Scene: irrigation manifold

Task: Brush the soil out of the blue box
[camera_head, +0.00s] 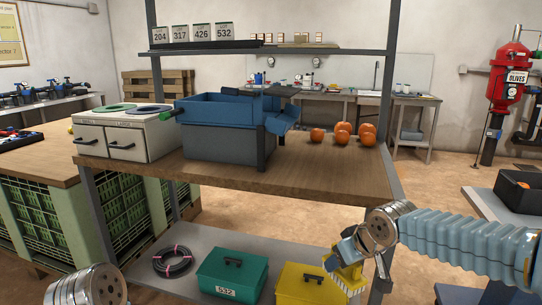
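The blue box (220,143) stands on the wooden top of the shelf unit in the middle of the view. Its upper part is lighter blue, and a blue spout-like piece (282,121) sticks out at its right end. I look at it from the side, so its inside and any soil are hidden. My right gripper (346,268) is low at the right front of the unit, well below and right of the box. A yellow piece shows at its fingers; whether it is held is unclear. My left wrist shows at the bottom left; its gripper is out of view.
Several orange fruits or pumpkins (342,134) sit right of the box on the wooden top (330,178). A white two-door cabinet (127,135) stands left of it. The lower shelf holds a hose coil (172,261), a green case (229,276) and a yellow case (300,286). Upright posts frame the unit.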

